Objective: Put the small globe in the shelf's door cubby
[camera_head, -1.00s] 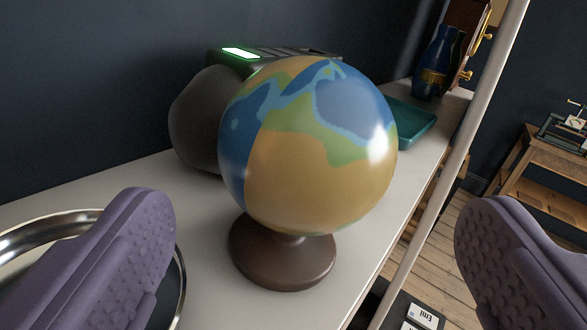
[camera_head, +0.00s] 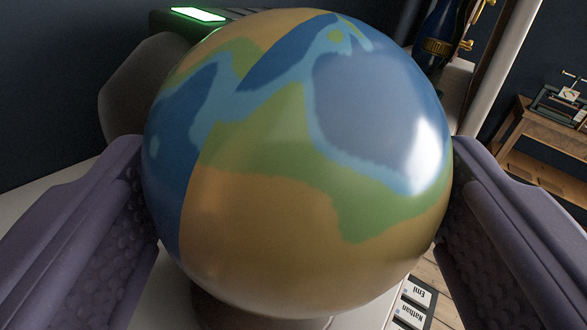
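The small globe (camera_head: 290,170), blue, green and tan, fills the middle of the view. Its dark brown base (camera_head: 250,312) shows only in part below the ball. My gripper (camera_head: 298,185) has one purple finger on each side of the globe. Both fingers meet the globe's sides, and its curve hides part of their inner faces. The gripper looks shut on the globe. The base is still low, over the pale shelf top; whether it touches is hidden. The door cubby is not identifiable here.
A grey rounded object (camera_head: 135,85) and a device with a lit green display (camera_head: 199,14) stand close behind the globe. Name cards (camera_head: 412,303) show lower right.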

